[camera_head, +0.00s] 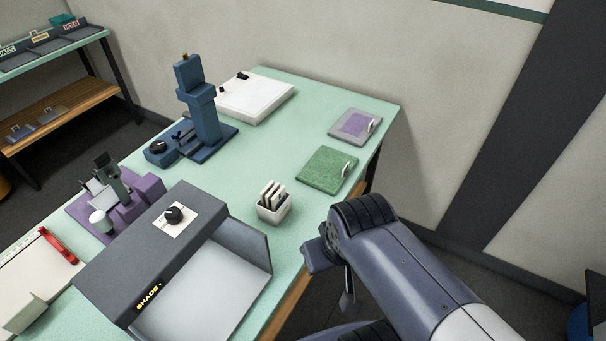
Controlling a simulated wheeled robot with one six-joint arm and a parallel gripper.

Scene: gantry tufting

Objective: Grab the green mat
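The green mat (323,171) lies flat near the right edge of the pale green table. It is a square, textured pad with a small white upright handle (345,169) at its right side. My gripper (348,303) hangs below and in front of the mat, off the table's front edge and apart from the mat. Only part of it shows beneath my arm, so its opening cannot be made out.
A grey mat with a purple patch (355,125) lies behind the green mat. A white holder with upright pieces (275,207) stands left of it. A grey machine marked SHADE (150,252) and a blue press (203,115) stand farther left. Table around the green mat is clear.

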